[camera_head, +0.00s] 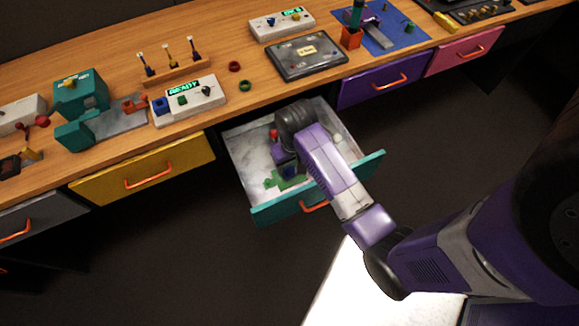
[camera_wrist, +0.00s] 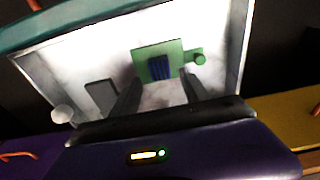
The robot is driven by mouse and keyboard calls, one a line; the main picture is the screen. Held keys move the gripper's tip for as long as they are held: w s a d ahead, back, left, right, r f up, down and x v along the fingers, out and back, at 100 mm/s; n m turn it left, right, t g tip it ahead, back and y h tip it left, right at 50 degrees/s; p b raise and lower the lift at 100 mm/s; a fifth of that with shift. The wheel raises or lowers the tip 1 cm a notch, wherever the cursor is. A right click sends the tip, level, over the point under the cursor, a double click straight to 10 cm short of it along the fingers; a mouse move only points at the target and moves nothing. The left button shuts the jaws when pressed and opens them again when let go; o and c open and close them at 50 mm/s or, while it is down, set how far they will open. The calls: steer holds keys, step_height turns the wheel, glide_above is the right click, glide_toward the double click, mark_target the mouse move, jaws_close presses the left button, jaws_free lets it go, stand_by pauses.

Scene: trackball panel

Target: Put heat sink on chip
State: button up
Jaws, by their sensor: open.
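A dark blue finned block (camera_wrist: 161,67), which looks like the heat sink, shows against a flat green board (camera_wrist: 174,48) in the wrist view. The board lies in the open drawer (camera_head: 238,150), and part of it shows in the head view (camera_head: 290,183). My gripper (camera_wrist: 160,80) is open inside the drawer. Its two fingers are spread, with the finned block in line with the gap between them. I see nothing held, and I cannot tell whether the fingers reach the block. I cannot clearly identify a chip. My arm hides part of the drawer in the head view.
A dark grey slab (camera_wrist: 101,97) and a pale round knob (camera_wrist: 63,114) are also in the drawer, near its walls. A red piece (camera_head: 273,134) is near its back left. The wooden worktop (camera_head: 215,55) above holds devices, including a box reading "READY" (camera_head: 190,98).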

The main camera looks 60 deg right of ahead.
mark_target(291, 174)
step_height(291, 174, up, 7)
steer(key=shift+s+a, duration=0.3)
steer(key=shift+s, duration=0.1)
steer(key=shift+w+r, duration=0.1)
stand_by(0.3)
steer(key=w+d+r+t+h, duration=0.2)
steer(key=w+d+r+t, duration=0.25)
steer(key=w, duration=0.35)
steer(key=s+a+r+n+t+h, duration=0.1)
steer(key=a+r+n+t+h, duration=0.15)
steer(key=a+r+t, duration=0.3)
steer(key=s+a+r+n+t+y, duration=0.25)
steer(key=s+a+r, duration=0.25)
steer(key=s+a, duration=0.25)
steer(key=s+a+r+n+t+y, duration=0.1)
steer(key=s+a+r+t, duration=0.2)
steer(key=s+a+r, duration=0.4)
steer(key=s+a+f+g+y, duration=0.1)
steer(key=s+a+f+g, duration=0.1)
steer(key=s, duration=0.7)
steer(key=shift+s+a+f+n+y, duration=0.15)
steer(key=shift+s+f+n+y, duration=0.25)
steer(key=shift+f, duration=0.45)
